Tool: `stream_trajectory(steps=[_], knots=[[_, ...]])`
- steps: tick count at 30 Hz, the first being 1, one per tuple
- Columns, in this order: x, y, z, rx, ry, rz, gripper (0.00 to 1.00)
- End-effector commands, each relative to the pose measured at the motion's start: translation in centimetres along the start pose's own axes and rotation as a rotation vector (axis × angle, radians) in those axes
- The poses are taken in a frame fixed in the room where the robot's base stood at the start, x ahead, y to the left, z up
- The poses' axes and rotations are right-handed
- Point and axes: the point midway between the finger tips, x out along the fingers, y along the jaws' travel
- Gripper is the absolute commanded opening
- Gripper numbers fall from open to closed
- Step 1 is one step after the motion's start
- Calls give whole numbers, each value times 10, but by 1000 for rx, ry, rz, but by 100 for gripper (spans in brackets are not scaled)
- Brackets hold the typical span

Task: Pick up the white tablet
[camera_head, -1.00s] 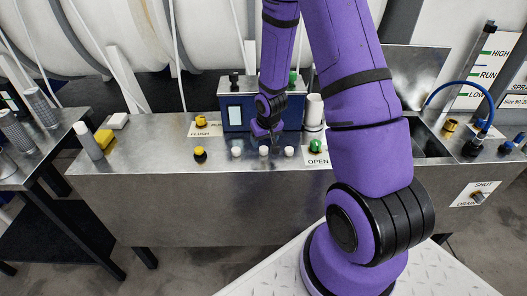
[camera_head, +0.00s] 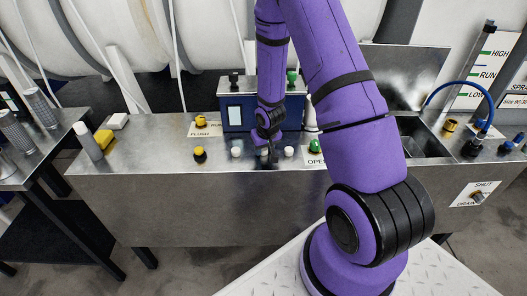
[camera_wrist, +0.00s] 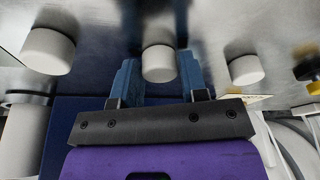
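Three small round white tablets stand in a row near the front edge of the steel counter: the left one (camera_head: 236,152), a middle one largely hidden by my gripper, and the right one (camera_head: 289,151). My gripper (camera_head: 267,152) is low over the middle one. In the wrist view, my gripper (camera_wrist: 158,78) is open, with its two blue fingers on either side of the middle white tablet (camera_wrist: 158,63). I cannot tell whether either finger touches it. The outer tablets (camera_wrist: 48,52) and (camera_wrist: 246,70) lie outside the fingers.
A yellow-topped knob (camera_head: 200,154) and a green knob (camera_head: 315,146) flank the row on the counter (camera_head: 150,165).

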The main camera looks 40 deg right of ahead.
Motion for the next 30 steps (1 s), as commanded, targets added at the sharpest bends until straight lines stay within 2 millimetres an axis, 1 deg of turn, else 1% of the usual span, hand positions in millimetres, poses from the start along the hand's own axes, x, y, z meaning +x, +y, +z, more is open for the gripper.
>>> stream_trajectory(steps=[1, 2, 3, 17, 30], knots=[[0, 0, 0, 0, 0, 0, 28], [0, 0, 0, 0, 0, 0, 21], [0, 0, 0, 0, 0, 0, 12], [-1, -1, -1, 0, 0, 0, 12], [-13, -8, -10, -2, 1, -1, 12]])
